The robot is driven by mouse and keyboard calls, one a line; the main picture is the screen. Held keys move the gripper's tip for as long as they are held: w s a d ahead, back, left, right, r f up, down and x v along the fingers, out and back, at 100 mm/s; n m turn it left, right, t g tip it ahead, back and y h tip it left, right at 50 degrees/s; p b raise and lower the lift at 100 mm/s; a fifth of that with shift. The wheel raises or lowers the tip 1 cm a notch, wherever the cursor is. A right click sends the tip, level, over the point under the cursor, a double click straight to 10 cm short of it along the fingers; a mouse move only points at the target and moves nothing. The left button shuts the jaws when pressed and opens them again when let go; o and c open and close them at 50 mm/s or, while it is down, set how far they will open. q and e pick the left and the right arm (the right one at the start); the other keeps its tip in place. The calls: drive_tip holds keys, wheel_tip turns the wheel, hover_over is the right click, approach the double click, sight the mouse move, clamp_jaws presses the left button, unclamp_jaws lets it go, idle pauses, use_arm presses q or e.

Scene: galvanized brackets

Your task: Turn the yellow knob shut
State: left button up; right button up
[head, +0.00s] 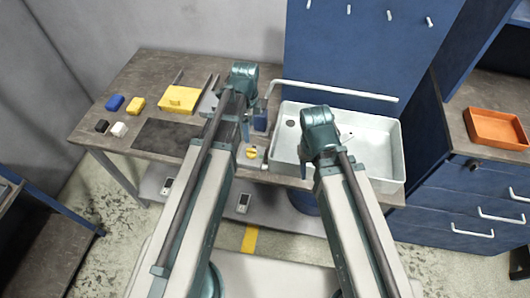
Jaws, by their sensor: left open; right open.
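The yellow knob (251,153) sits on a small pale base near the front edge of the bench, between my two arms and just left of the sink. My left gripper (245,130) is open and points down above and slightly behind the knob, apart from it as far as I can tell. Its fingers are partly hidden by my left arm. My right gripper (304,168) is open over the left part of the white sink (382,165), to the right of the knob. Its fingertips are mostly hidden by its own wrist.
A long pale spout (335,91) reaches over the sink. A dark blue item (261,120) stands behind the knob. Blue (115,103), yellow (136,105), black (101,126) and white (119,129) blocks, a dark mat (165,138) and a yellow tray (172,106) lie left. An orange tray (493,142) is far right.

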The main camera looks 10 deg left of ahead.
sight(251, 150)
use_arm(q)
drive_tip(key=shift+w+r+m, duration=0.1)
drive_tip(key=shift+w+m, duration=0.15)
drive_tip(key=shift+m, duration=0.25)
use_arm(e)
drive_tip(key=shift+s+d+r, duration=0.1)
drive_tip(key=shift+s+d, duration=0.1)
drive_tip(key=shift+d, duration=0.15)
use_arm(q)
wheel_tip(251, 150, down, 14)
drive_tip(key=b, duration=1.3)
drive_tip(key=shift+b, duration=0.4)
use_arm(e)
wheel_tip(251, 150, down, 14)
use_arm(q)
drive_tip(key=shift+r, duration=0.1)
use_arm(e)
drive_tip(key=shift+r, duration=0.1)
use_arm(q)
clamp_jaws()
